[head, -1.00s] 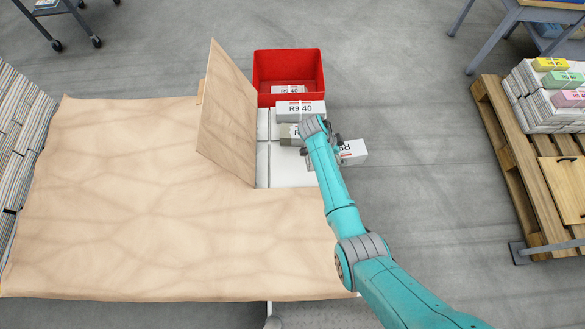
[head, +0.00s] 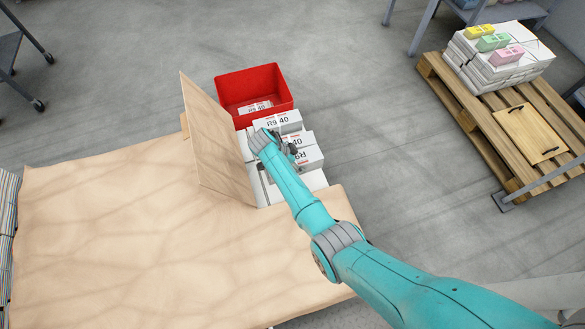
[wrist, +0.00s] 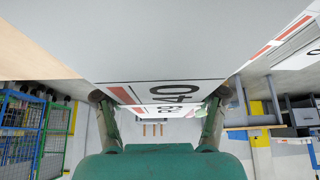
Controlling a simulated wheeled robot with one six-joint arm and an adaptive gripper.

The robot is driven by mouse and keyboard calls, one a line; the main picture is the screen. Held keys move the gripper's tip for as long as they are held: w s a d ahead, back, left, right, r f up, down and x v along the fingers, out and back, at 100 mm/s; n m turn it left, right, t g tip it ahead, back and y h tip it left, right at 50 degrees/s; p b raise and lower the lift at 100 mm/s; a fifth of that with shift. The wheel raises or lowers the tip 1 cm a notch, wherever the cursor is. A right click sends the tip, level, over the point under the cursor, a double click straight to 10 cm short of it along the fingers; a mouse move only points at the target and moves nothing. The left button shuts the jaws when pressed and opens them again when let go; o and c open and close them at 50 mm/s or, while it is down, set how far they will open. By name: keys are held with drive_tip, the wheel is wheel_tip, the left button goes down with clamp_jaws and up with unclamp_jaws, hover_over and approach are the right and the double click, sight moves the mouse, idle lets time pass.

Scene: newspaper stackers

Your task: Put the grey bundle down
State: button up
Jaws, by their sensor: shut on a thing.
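My gripper (head: 289,146) is over the row of bundles beside the upright wooden board, partly hidden by my arm. It is shut on the grey bundle (head: 309,160), a pale block whose R9 label reads upside down in the head view. In the wrist view the fingers (wrist: 160,98) stand either side of a pale labelled block (wrist: 160,50) that fills the top. Another R9 40 bundle (head: 277,121) lies just behind, near the red crate (head: 283,103). A further labelled bundle (head: 298,140) shows between them. I cannot tell whether the held bundle touches what is below.
The upright board (head: 210,140) stands close left of the bundles. A tan paper-covered table (head: 120,240) fills the left and front. A pallet (head: 475,120) with newspaper stacks (head: 500,60) stands at the right, with clear floor between.

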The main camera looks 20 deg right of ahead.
drive_tip(key=shift+f, duration=4.15)
drive_tip(key=o, duration=1.8)
drive_tip(key=v, duration=1.2)
drive_tip(key=shift+s, duration=0.1)
